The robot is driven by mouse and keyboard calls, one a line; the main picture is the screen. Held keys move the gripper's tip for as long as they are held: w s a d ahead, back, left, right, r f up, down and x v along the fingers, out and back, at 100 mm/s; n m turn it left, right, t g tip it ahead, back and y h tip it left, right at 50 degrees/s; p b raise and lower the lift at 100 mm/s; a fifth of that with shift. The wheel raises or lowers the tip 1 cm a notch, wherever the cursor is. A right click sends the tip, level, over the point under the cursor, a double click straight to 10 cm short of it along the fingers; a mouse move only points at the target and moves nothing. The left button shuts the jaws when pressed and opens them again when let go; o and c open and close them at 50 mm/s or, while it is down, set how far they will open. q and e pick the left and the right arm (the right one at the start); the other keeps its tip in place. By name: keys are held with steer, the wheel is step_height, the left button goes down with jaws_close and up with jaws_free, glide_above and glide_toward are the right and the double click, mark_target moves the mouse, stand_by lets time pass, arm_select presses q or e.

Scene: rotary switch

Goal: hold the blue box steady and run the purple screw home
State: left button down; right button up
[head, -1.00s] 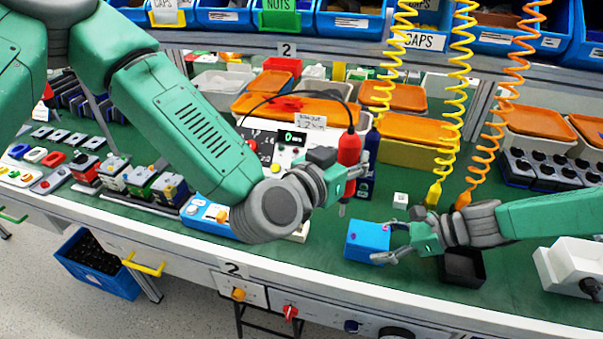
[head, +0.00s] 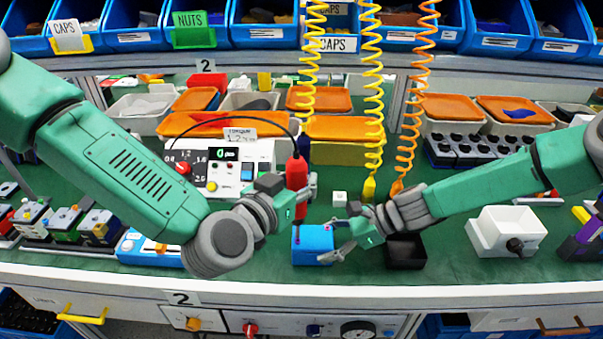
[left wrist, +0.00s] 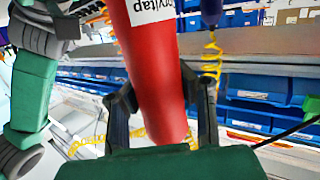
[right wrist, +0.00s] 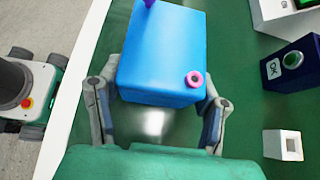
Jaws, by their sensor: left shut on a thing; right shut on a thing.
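The blue box (head: 313,246) stands on the green bench top. My right gripper (head: 335,241) is shut on it from the right; the right wrist view shows the box (right wrist: 160,55) between the fingers. A pink ring with a dark centre (right wrist: 194,79) sits at one corner of its top. A purple piece (right wrist: 148,3), likely the screw, shows at the opposite end, cut off by the frame edge. My left gripper (head: 303,193) is shut on a red screwdriver (head: 296,172), held upright above the box's left part. Whether its tip touches the screw cannot be told.
A torque display unit (head: 222,165) stands at the back left. Coiled hoses (head: 373,110) hang behind. A white bin (head: 500,232) is at right.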

steer(key=o, duration=0.7)
steer(key=c, duration=0.7)
